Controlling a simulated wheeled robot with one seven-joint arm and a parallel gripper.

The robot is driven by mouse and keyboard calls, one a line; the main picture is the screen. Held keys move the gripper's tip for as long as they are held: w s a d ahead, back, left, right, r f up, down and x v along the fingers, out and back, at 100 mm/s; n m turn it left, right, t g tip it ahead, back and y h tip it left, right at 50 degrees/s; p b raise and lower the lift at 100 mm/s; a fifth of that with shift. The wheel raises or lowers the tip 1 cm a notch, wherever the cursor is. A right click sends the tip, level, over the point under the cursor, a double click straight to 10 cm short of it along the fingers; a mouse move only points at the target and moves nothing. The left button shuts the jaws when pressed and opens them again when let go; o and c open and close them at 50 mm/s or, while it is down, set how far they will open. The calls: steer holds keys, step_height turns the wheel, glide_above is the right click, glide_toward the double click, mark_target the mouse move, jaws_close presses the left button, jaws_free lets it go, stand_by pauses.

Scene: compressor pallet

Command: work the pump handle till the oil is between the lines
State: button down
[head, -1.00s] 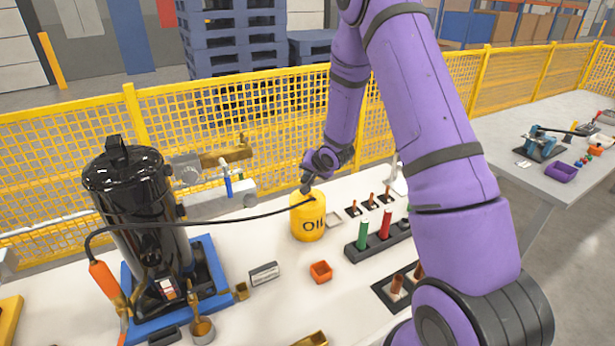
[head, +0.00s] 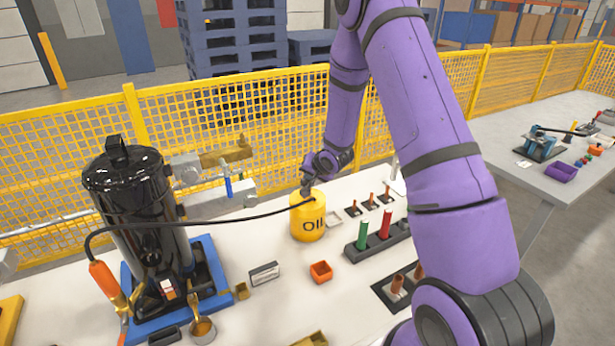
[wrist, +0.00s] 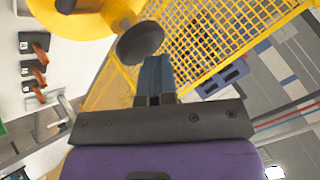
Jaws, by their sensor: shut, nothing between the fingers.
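The yellow oil can (head: 307,226), marked "Oil", stands on the white table. In the wrist view the can (wrist: 75,18) is at the top left, with a dark round knob (wrist: 140,42) on a yellow stem. My gripper (head: 306,191) is at the top of the can in the head view. In the wrist view my shut gripper (wrist: 154,62) has its fingertips close beside the knob, with nothing held; I cannot tell whether they touch.
A black block with green and red cylinders (head: 377,238) stands right of the can. A yellow mesh fence (head: 60,165) runs behind the table. A second table (head: 540,184) stands at the right.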

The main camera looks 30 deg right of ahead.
steer(key=shift+f, duration=0.5)
stand_by(0.3)
steer(key=shift+r, duration=2.1)
steer(key=shift+r, duration=2.5)
